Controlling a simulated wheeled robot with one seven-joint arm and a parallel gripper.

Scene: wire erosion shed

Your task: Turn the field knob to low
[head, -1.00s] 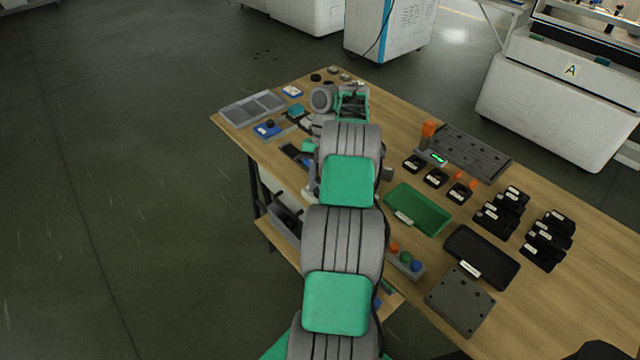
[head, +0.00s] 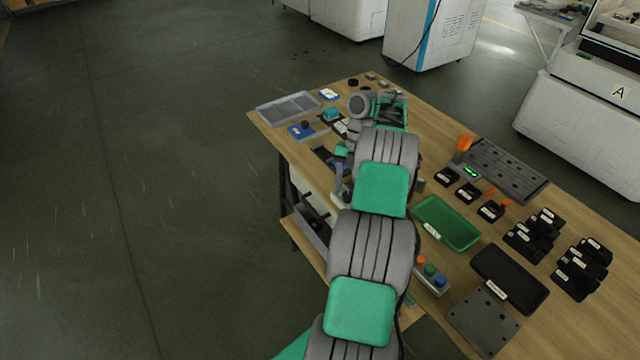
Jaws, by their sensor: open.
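A small blue box with a dark round knob (head: 304,126) stands near the left edge of the wooden table; it may be the field knob, but no label or pointer setting can be read. My arm reaches up the middle of the head view, over the table. My gripper (head: 343,160) is at the arm's far end, right of and nearer than the blue box, apart from it. It is small and partly covered by my own wrist and arm links. Nothing can be seen held in it.
A grey divided tray (head: 289,108) lies behind the blue box. Another blue item (head: 329,95) and a teal-topped item (head: 332,115) are close by. Right of my arm are a green tray (head: 447,224), a black tray (head: 520,272), a button box (head: 431,275) and several black blocks.

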